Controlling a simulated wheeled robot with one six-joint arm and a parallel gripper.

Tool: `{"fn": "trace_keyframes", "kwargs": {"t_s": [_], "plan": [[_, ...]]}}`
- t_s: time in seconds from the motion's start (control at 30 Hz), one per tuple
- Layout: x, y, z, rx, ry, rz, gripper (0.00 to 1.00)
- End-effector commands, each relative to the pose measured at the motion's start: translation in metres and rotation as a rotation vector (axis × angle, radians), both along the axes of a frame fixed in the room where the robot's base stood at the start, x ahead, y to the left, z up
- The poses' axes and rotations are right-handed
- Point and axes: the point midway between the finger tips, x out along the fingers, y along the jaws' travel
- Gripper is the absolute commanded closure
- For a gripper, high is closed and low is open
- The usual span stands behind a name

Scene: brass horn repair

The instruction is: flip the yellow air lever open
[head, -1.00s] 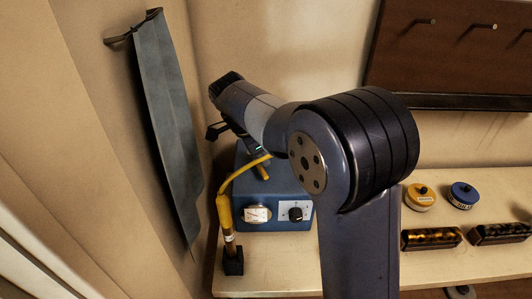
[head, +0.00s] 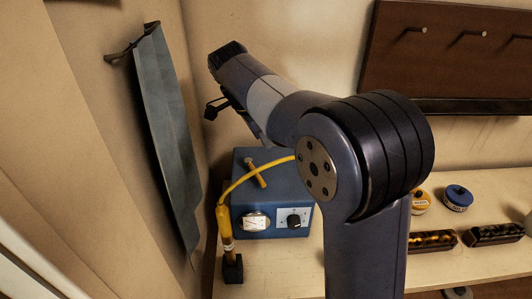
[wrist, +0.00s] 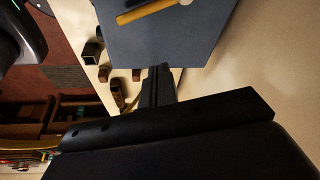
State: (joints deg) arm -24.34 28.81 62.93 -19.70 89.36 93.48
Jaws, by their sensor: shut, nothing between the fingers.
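The yellow lever (head: 256,175) lies across the top of a blue box (head: 272,222) with a gauge and a black knob on its front. In the wrist view the lever (wrist: 150,11) shows at the top edge, partly cut off, with a pale end at right. My gripper (wrist: 158,70) is shut and empty in the wrist view. Its tips appear near the edge of the box (wrist: 165,40), apart from the lever.
A yellow hose (head: 243,180) arches from a torch in a black stand (head: 232,270) towards the box, passing near the lever. A grey apron (head: 165,140) hangs at left. Tins (head: 458,197) and dark blocks (head: 497,234) stand at right on the bench.

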Motion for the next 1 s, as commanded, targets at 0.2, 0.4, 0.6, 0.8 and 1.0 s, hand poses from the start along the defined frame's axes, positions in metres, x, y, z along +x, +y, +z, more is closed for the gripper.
{"fn": "trace_keyframes", "kwargs": {"t_s": [0.2,0.4,0.6,0.8,1.0], "plan": [[-0.004,0.011,0.031,0.0,-0.001,0.001,1.0],[-0.006,0.013,0.039,0.0,0.001,0.0,1.0],[-0.006,0.013,0.039,0.0,0.001,0.0,1.0],[-0.005,0.011,0.034,-0.001,0.003,-0.001,1.0],[-0.002,0.002,0.008,-0.002,0.005,-0.003,1.0]]}}
